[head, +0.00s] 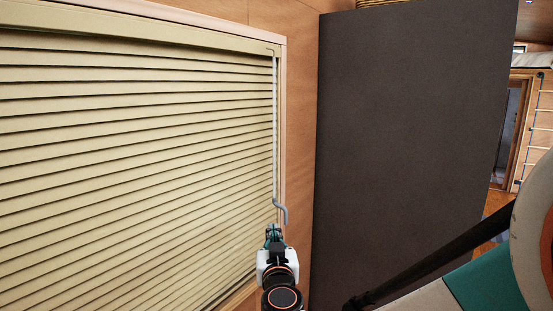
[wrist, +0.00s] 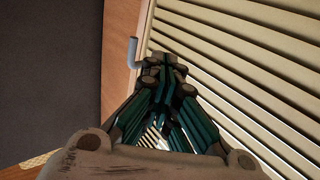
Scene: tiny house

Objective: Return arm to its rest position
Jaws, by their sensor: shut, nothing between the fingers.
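My gripper (head: 273,232) is at the lower middle of the head view, in front of the right edge of the window frame. In the wrist view my gripper (wrist: 163,62) points toward the window blinds, its fingers together and empty. A grey crank handle (head: 280,211) hangs by the right side of the blinds, just above the fingertips in the head view. It also shows in the wrist view (wrist: 132,50), left of the fingertips. I cannot tell whether the fingers touch it.
Cream slatted blinds (head: 130,150) cover the window on the left. A tall dark grey panel (head: 410,140) stands close on the right. A strip of wooden wall (head: 298,110) lies between them. A doorway (head: 508,135) and a ladder (head: 537,125) show far right.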

